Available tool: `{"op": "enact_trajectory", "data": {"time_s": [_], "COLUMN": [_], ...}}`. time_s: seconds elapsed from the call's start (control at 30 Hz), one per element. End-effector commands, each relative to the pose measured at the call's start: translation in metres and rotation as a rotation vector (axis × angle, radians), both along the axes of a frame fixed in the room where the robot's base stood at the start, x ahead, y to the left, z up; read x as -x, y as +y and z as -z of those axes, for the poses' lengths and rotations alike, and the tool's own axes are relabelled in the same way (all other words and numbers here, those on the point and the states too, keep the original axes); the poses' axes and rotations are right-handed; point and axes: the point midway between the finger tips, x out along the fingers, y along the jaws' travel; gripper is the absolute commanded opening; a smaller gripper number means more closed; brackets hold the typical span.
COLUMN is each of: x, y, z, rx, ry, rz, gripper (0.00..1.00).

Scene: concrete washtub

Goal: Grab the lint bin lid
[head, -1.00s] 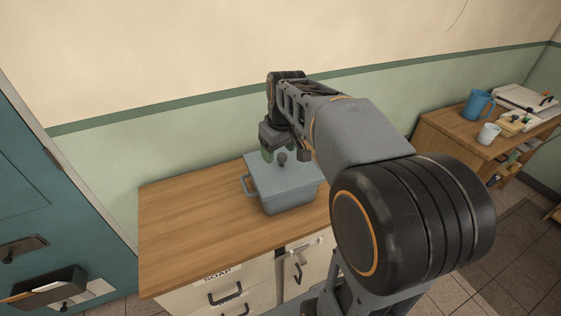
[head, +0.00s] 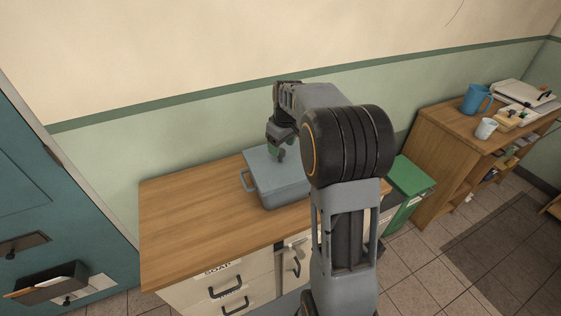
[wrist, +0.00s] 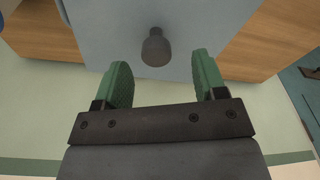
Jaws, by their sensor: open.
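A grey-blue bin (head: 285,193) with side handles stands on the wooden counter. Its flat lid (head: 258,165) is on top and also fills the upper middle of the wrist view (wrist: 205,25). A dark round knob (wrist: 156,47) stands up from the lid. My gripper (wrist: 161,60) is open and empty, with its green fingers to either side of the knob's line and the knob just beyond the fingertips. In the head view my gripper (head: 277,149) is low over the lid, and it largely hides the knob.
The wooden counter (head: 190,215) is bare left of the bin. A green box (head: 408,180) stands on the floor to the right. A shelf table (head: 445,128) holds a blue jug (head: 475,99) and a white cup (head: 486,128). A teal door (head: 50,190) is at left.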

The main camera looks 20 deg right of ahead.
Motion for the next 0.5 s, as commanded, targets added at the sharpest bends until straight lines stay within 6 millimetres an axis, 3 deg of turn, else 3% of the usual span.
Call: {"op": "enact_trajectory", "data": {"time_s": [0.5], "x": [-0.01], "y": [-0.001], "z": [0.05], "rx": [0.0], "ry": [0.001], "rz": [0.0], "gripper": [0.65]}}
